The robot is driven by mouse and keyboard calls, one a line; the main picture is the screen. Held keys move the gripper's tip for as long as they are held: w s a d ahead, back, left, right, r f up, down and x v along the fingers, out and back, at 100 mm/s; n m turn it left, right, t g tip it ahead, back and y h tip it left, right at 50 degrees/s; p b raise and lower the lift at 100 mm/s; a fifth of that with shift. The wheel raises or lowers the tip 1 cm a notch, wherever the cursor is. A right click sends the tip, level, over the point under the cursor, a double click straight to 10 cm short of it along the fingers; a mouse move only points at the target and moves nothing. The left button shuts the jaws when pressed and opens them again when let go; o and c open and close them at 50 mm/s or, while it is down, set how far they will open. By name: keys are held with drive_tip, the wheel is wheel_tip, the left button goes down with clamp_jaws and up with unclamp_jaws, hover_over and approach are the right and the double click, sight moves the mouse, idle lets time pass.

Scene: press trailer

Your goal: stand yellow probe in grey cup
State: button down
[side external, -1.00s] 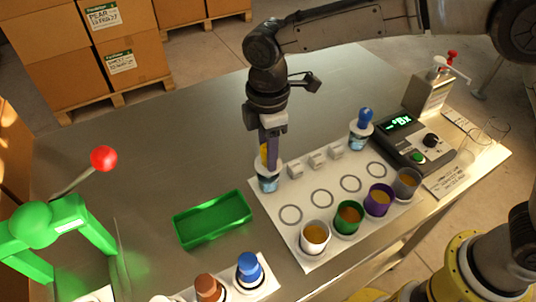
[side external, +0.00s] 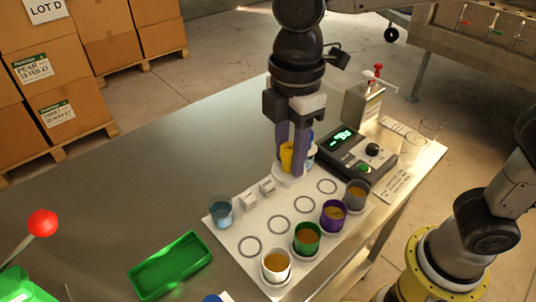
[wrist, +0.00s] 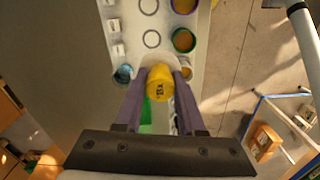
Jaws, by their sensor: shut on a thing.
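My gripper (side external: 291,158) is shut on the yellow probe (side external: 287,157), which has a pale disc (side external: 289,179) below its handle. I hold it upright over the white mat, left of the grey cup (side external: 357,190) and apart from it. In the wrist view the yellow handle (wrist: 160,84) sits between my fingers, and the disc hides the probe's lower end. The grey cup holds brownish liquid and stands at the right end of the cup row; I cannot make it out in the wrist view.
Purple (side external: 333,215), green (side external: 307,238) and white (side external: 276,265) cups line the mat's front. A glass of bluish liquid (side external: 221,212) stands at its left. Something blue is mostly hidden behind my gripper. A meter (side external: 358,153) stands behind the grey cup; a green tray (side external: 170,265) lies left.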

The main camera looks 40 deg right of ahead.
drive_tip(key=s+d+f+m, duration=0.2)
drive_tip(key=s+d+f, duration=0.1)
drive_tip(key=d, duration=0.5)
drive_tip(key=s+d+f+m, duration=0.3)
drive_tip(key=d, duration=0.6)
drive_tip(key=shift+w+a+f, duration=0.1)
drive_tip(key=shift+w+f, duration=0.05)
drive_tip(key=shift+f, duration=1.25)
drive_tip(key=shift+w+a+f, duration=0.1)
drive_tip(key=shift+f, duration=1.3)
drive_tip(key=shift+f, duration=0.65)
drive_tip(key=c, duration=0.8)
unclamp_jaws()
drive_tip(key=shift+r, duration=0.1)
drive_tip(key=shift+r, duration=5.45)
drive_tip(key=shift+r, duration=0.1)
